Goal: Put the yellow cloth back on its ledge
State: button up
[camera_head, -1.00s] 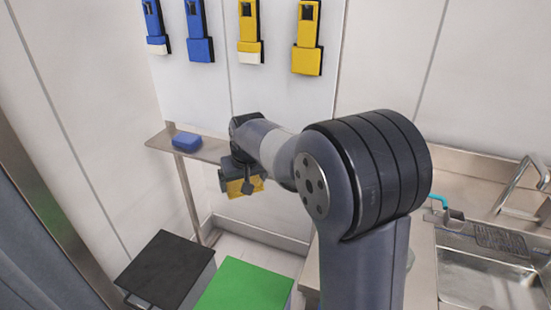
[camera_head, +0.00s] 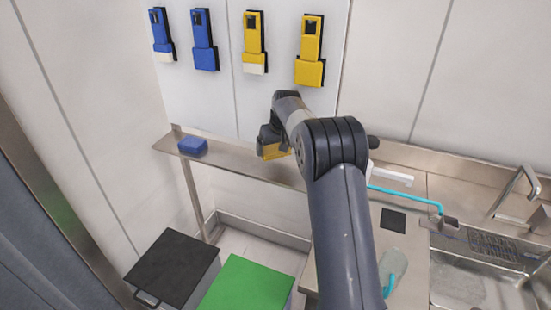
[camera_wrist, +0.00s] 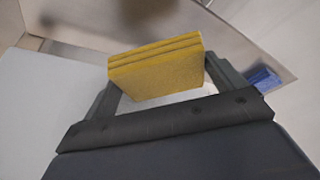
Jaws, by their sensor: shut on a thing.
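The yellow cloth (camera_wrist: 157,75) is a folded block with several layers, held between the two dark fingers of my gripper (camera_wrist: 165,85) in the wrist view. In the head view the yellow cloth (camera_head: 272,151) shows at the end of my arm, in front of the steel ledge (camera_head: 230,159) on the back wall. My gripper (camera_head: 270,140) is partly hidden by my own wrist there. I cannot tell whether the cloth touches the ledge. A folded blue cloth (camera_head: 193,146) lies at the ledge's left end; it also shows at the right in the wrist view (camera_wrist: 263,78).
Blue and yellow holders (camera_head: 254,42) hang on the wall above the ledge. A black-lidded bin (camera_head: 172,268) and a green-lidded bin (camera_head: 246,284) stand below. A steel sink (camera_head: 460,285) with a tap is at the right. The ledge is bare just right of the blue cloth.

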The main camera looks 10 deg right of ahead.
jog(key=p, duration=0.2)
send_over(274, 168)
jog(key=s, duration=0.2)
notch_tip(274, 168, down, 6)
jog(key=shift+r, duration=0.2)
jog(key=shift+w+d+f, duration=0.15)
jog(key=shift+w+f, duration=0.05)
jog(key=shift+f, duration=0.5)
jog(key=shift+f, duration=0.1)
jog(key=o, duration=0.7)
jog(key=b+v, duration=0.2)
jog(key=v, duration=1)
jog(key=shift+w, duration=0.1)
